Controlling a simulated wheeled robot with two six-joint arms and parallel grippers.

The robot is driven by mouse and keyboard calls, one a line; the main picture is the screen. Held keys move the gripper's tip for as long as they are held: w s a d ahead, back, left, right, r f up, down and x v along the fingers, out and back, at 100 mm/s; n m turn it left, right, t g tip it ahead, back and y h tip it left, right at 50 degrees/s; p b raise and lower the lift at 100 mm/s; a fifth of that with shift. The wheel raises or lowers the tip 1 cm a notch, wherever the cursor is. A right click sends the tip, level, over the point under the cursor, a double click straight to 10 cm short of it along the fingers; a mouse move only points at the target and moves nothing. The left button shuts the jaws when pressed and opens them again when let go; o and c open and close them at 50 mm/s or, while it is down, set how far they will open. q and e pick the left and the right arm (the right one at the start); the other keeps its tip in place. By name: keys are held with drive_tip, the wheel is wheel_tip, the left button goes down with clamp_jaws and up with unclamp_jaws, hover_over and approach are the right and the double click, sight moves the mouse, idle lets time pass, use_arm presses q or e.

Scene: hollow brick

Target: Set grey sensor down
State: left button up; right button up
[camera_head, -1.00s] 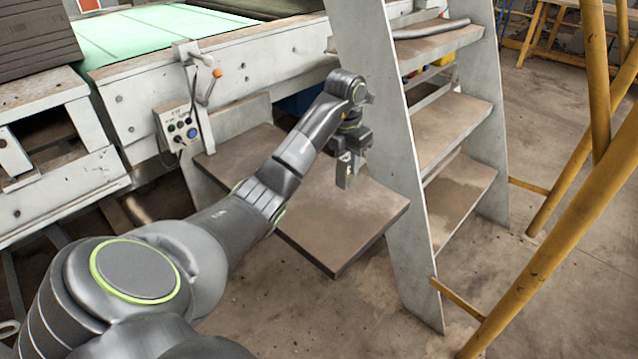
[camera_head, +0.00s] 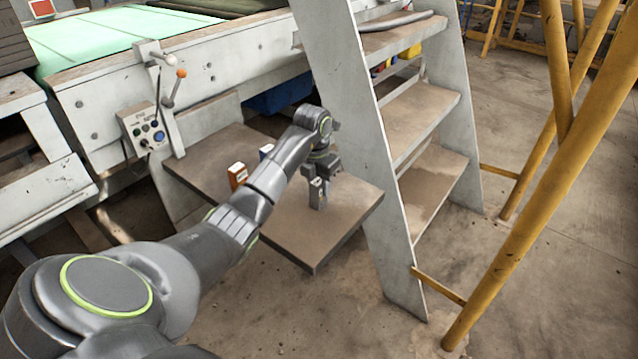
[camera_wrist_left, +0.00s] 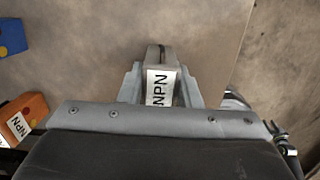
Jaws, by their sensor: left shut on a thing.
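The grey sensor (camera_wrist_left: 158,82), with a white NPN label, is held between the fingers of my left gripper (camera_head: 319,190). The left wrist view shows the shut fingers on either side of it (camera_wrist_left: 160,88). The gripper points down over the right part of the brown shelf board (camera_head: 300,236). In the head view the sensor is small and partly hidden by the fingers. I cannot tell whether its lower end touches the board. My right gripper is not in view.
An orange sensor (camera_head: 237,176) and a blue sensor (camera_head: 265,152) stand on the board left of the gripper. The grey metal steps (camera_head: 375,190) rise close on the right. A control box (camera_head: 146,130) is at the back left. The board's front part is clear.

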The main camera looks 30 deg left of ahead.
use_arm(q)
drive_tip(key=shift+f, duration=0.15)
drive_tip(key=o, duration=1)
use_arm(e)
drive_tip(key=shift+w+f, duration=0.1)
use_arm(q)
drive_tip(key=shift+r, duration=0.3)
drive_tip(key=r, duration=0.7)
drive_tip(key=shift+s, duration=0.35)
drive_tip(key=r+p, duration=0.3)
drive_tip(key=shift+s+p, duration=0.2)
drive_tip(key=shift+p, duration=0.1)
drive_tip(key=shift+s+r+p, duration=0.15)
drive_tip(key=shift+r+p, duration=0.75)
drive_tip(key=shift+p, duration=0.05)
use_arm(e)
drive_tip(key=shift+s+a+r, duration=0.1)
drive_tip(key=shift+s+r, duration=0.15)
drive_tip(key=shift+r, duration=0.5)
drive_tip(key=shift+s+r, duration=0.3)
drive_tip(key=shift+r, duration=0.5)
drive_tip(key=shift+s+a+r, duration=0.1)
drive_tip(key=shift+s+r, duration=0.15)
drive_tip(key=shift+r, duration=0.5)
use_arm(q)
drive_tip(key=shift+f, duration=0.1)
